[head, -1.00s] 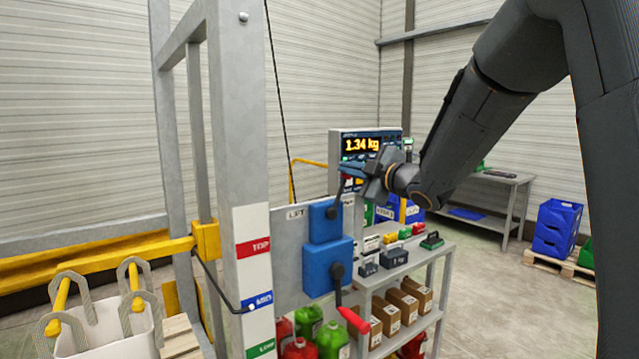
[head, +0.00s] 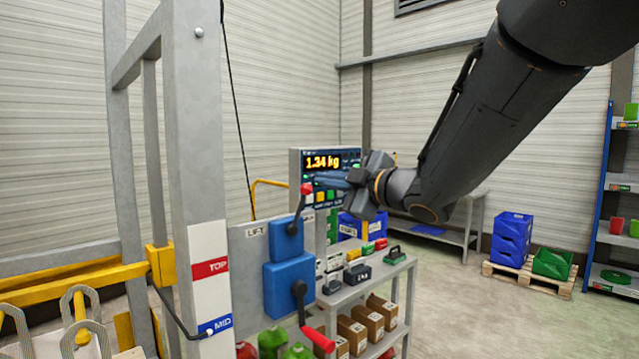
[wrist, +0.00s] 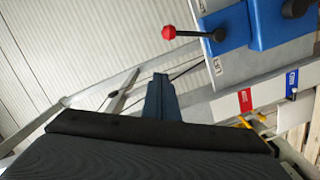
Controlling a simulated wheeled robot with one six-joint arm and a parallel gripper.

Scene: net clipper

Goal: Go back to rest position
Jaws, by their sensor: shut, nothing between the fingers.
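My gripper (head: 330,181) is in the middle of the head view, pointing left in front of the scale display (head: 331,162), which reads 1.34 kg. Its fingers are shut and empty. In the wrist view my gripper (wrist: 160,82) points up the picture, with its fingers together. The lift lever's red knob (head: 307,188) is just left of and below the fingertips in the head view. In the wrist view the red knob (wrist: 169,32) is apart from the fingers, beyond their tips.
Blue lever boxes (head: 289,284) are mounted on a grey panel beside the frame post (head: 197,150). A shelf cart (head: 372,290) holds weights and cartons. Blue crates (head: 511,240) sit on a pallet at right. The floor (head: 470,310) at front right is clear.

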